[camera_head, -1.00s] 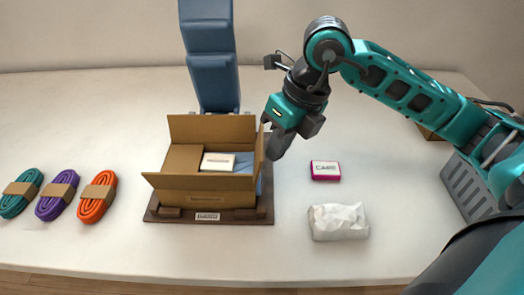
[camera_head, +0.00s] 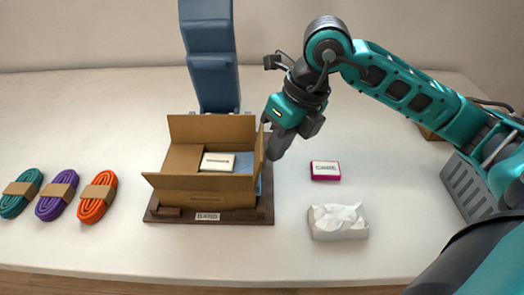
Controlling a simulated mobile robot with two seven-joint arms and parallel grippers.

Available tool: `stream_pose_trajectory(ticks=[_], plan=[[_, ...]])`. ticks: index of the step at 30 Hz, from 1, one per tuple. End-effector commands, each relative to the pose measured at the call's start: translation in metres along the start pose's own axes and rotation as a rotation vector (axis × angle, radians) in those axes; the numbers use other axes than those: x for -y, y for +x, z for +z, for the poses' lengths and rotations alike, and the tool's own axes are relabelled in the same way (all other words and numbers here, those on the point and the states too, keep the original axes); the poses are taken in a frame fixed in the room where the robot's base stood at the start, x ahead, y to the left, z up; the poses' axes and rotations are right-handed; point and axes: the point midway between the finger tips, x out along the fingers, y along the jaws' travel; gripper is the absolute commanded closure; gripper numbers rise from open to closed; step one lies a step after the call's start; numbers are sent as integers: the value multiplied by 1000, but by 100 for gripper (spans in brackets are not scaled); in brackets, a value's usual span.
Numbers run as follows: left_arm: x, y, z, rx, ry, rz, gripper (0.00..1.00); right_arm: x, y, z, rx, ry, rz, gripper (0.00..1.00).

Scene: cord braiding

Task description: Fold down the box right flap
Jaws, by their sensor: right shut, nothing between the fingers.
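An open cardboard box (camera_head: 208,199) sits on a dark wooden base (camera_head: 240,217) left of the picture's centre. Its back flap (camera_head: 212,128) stands up, its front flap (camera_head: 200,182) leans out toward the front, and its left flap (camera_head: 183,160) is folded inward. The right flap (camera_head: 259,152) stands roughly upright along the right side. Inside lie a white packet (camera_head: 218,162) and something blue. My right gripper (camera_head: 275,150) is shut and empty, pointing down just right of the right flap; whether it touches the flap I cannot tell. My left gripper is not in view.
A blue padded upright piece (camera_head: 212,62) stands behind the box. Green (camera_head: 20,194), purple (camera_head: 57,196) and orange (camera_head: 97,198) cord bundles lie at the left. A pink-edged card box (camera_head: 325,171) and a white tissue-like pack (camera_head: 338,221) lie to the right.

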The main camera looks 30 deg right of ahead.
Motion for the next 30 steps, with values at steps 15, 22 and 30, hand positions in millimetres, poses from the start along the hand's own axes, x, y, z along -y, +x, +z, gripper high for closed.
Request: stream_pose_trajectory(ticks=[15, 22, 30], plan=[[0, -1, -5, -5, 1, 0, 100, -10, 4, 9, 0, -1, 0, 100], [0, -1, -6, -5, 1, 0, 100, -11, 4, 10, 0, 0, 1, 100], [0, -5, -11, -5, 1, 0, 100, -20, 2, 20, 1, 0, 1, 100]])
